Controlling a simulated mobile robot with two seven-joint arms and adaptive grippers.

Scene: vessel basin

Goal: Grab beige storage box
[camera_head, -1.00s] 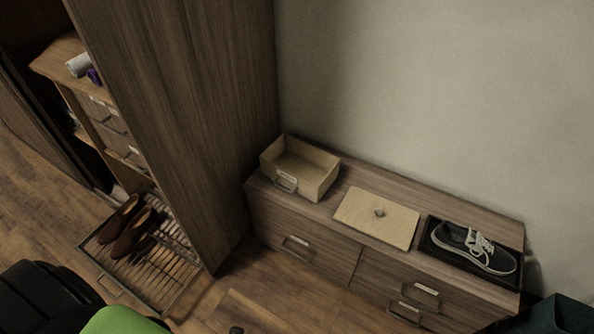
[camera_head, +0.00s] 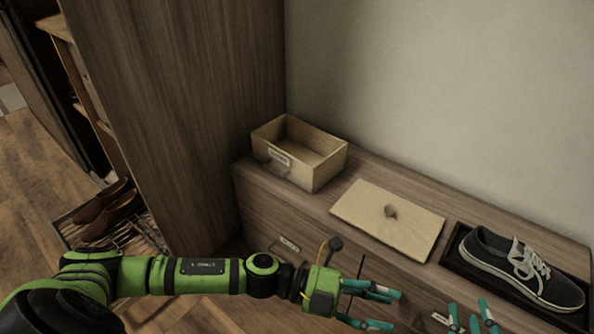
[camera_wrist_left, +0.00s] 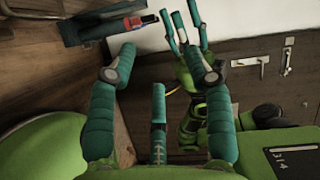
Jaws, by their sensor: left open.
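The beige storage box (camera_head: 326,175) stands upright and open-topped at the left end of the dresser top, with a metal label handle on its front. It looks empty. A beige lid (camera_head: 370,220) with a dark knob lies flat to its right. My left gripper (camera_head: 382,310) is open and empty in front of the dresser, lower right of the box and apart from it. Its fingers also show spread in the left wrist view (camera_wrist_left: 160,60). My right gripper (camera_head: 470,318) shows only its fingers at the bottom edge, spread and empty. The box is not recognisable in the left wrist view.
A dark tray (camera_head: 452,257) with a sneaker (camera_head: 520,265) sits at the dresser's right end. A tall wooden cabinet panel (camera_head: 190,110) rises left of the box. A rack (camera_head: 135,238) with brown shoes (camera_head: 105,208) is at the lower left. A wall stands behind.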

